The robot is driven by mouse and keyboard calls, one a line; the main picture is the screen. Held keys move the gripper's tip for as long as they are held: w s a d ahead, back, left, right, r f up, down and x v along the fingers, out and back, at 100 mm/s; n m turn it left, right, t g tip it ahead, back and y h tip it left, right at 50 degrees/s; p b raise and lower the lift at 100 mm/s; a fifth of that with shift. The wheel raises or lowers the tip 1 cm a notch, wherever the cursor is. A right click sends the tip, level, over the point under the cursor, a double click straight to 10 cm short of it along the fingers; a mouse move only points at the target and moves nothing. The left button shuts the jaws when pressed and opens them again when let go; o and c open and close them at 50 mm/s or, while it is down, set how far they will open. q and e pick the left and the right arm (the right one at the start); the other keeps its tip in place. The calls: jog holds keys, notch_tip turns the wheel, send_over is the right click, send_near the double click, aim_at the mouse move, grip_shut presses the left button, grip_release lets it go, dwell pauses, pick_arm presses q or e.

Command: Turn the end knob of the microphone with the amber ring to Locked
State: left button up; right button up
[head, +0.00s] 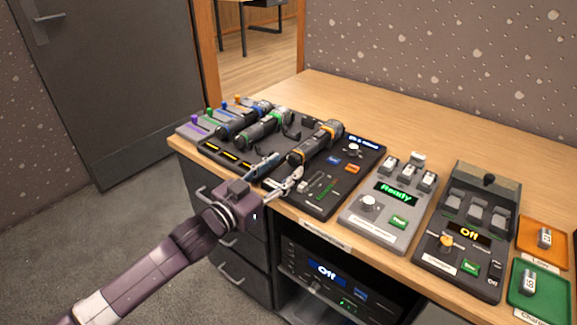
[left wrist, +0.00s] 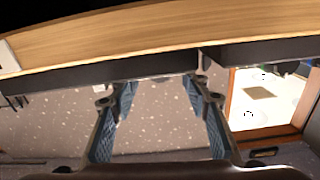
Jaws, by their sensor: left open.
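The microphone with the amber ring (head: 316,142) lies on the black panel near the desk's front edge. Its dark near end points toward my left gripper (head: 289,164). Two more microphones, one with a green ring (head: 264,128) and one with a blue ring (head: 240,119), lie to its left. My left gripper is open, its fingers close to the amber microphone's near end; I cannot tell whether they touch it. In the left wrist view the open fingers (left wrist: 160,86) have no microphone visible between them. The knob's markings are too small to read. My right gripper is not in view.
The wooden desk (head: 470,120) has free room at the back. Right of the microphones stand a grey box reading Ready (head: 380,215), a black box reading Off (head: 455,260), an orange tray (head: 530,230) and a green tray (head: 553,302). Drawers (head: 225,215) are below the desk.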

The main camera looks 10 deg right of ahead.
aim_at(294, 160)
pick_arm(q)
jog(key=shift+w+d, duration=0.45)
jog(key=shift+d, duration=0.15)
jog(key=shift+w+d, duration=0.25)
jog(key=shift+d, duration=0.1)
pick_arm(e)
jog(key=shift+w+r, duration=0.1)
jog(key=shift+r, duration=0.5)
pick_arm(q)
jog(key=c, duration=1.2)
jog(key=shift+o, duration=0.2)
jog(key=m+p, duration=0.2)
jog(key=m, duration=0.1)
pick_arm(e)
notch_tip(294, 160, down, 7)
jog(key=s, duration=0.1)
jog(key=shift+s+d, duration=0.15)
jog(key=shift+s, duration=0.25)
pick_arm(q)
jog(key=o, duration=1.2)
jog(key=shift+c, duration=0.2)
